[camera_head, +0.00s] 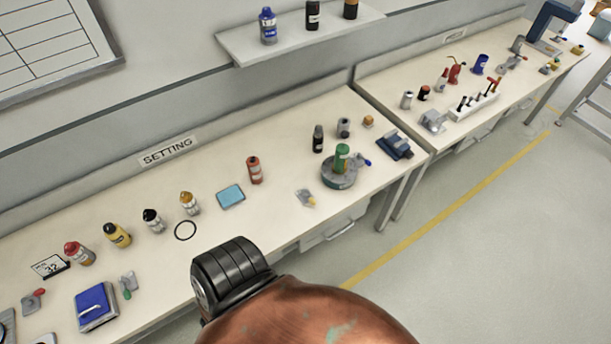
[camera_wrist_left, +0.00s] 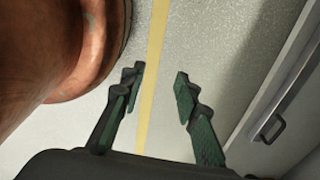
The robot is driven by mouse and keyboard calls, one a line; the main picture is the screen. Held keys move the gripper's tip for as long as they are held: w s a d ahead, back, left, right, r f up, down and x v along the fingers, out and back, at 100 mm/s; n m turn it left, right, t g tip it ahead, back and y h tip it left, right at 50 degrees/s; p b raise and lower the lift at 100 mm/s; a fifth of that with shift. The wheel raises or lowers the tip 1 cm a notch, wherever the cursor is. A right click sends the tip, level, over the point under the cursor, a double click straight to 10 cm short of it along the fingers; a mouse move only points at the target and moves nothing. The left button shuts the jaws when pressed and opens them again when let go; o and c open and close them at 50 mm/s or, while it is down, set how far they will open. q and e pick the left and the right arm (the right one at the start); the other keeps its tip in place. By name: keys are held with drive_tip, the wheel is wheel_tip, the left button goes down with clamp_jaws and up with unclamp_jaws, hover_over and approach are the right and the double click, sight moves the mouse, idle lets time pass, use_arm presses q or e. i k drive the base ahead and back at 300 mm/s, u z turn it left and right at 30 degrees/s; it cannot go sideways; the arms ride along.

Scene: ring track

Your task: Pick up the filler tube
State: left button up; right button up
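I cannot tell for certain which item is the filler tube. Upright tube-like things on the near bench include an orange-red cylinder (camera_head: 255,170) near the middle and a green cylinder (camera_head: 342,157) on a round grey base (camera_head: 338,178) at the right. My right gripper is not in view.
The near bench (camera_head: 285,215) also holds several bottles, a blue pad (camera_head: 230,196), a black ring (camera_head: 186,230) and a blue box (camera_head: 96,307). A wall shelf (camera_head: 300,40) holds bottles. A drawer handle (camera_wrist_left: 270,128) is right of my left gripper. Floor is clear.

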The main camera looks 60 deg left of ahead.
sight(341, 155)
drive_tip(key=k, duration=0.4)
drive_tip(key=u, duration=1.75)
drive_tip(key=i, duration=0.2)
drive_tip(key=u, duration=0.15)
